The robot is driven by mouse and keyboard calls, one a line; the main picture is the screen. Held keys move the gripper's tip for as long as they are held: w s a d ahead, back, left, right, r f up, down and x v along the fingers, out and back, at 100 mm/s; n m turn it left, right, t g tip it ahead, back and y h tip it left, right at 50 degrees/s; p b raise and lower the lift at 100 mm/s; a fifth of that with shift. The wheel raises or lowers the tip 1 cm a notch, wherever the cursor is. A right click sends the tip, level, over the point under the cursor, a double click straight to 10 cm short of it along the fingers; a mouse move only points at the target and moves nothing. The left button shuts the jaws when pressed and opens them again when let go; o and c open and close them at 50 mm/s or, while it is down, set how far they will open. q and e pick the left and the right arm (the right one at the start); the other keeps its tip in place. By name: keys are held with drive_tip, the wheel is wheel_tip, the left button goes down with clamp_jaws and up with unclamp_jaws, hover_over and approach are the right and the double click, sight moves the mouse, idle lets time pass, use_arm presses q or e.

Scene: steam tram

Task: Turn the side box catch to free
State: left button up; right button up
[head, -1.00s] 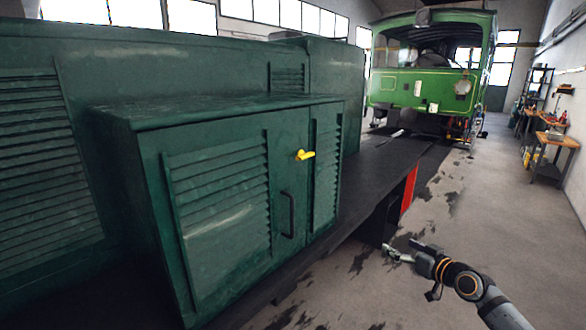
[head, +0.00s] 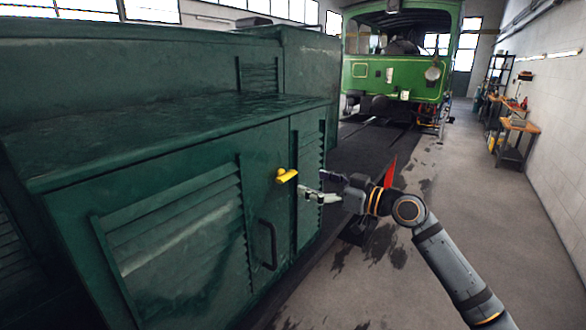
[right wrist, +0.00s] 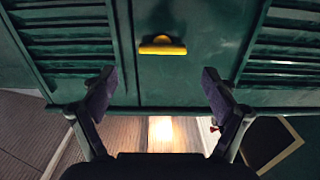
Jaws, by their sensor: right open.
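The side box (head: 165,215) is a dark green metal box with louvred doors, at the left and middle of the head view. Its catch is a yellow handle (head: 286,176) on the front face, above the black door pull. In the right wrist view the yellow handle (right wrist: 162,47) lies crosswise, ahead of the jaws and centred between them. My right gripper (head: 318,186) is open and empty, just right of the handle and apart from it. Its two dark fingers (right wrist: 160,90) are spread wide in the wrist view. My left gripper is out of view.
A black door pull (head: 268,245) stands out from the box front below the catch. A green tram (head: 402,65) stands at the back. A workbench (head: 515,135) is along the right wall.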

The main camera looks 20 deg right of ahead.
sight(291, 175)
drive_tip(key=p+x, duration=0.1)
drive_tip(key=x, duration=0.1)
drive_tip(key=p+x, duration=0.2)
drive_tip(key=x, duration=0.1)
drive_tip(key=shift+w+a+r, duration=0.1)
drive_tip(key=shift+a+r, duration=0.15)
drive_tip(key=shift+a, duration=0.1)
drive_tip(key=shift+w+a+f, duration=0.15)
drive_tip(key=shift+w+a, duration=0.05)
drive_tip(key=shift+w, duration=0.1)
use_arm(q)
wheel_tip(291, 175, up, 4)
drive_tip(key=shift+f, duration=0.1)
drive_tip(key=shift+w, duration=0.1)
use_arm(e)
drive_tip(key=shift+s, duration=0.1)
drive_tip(key=shift+c, duration=0.7)
drive_tip(key=c, duration=1)
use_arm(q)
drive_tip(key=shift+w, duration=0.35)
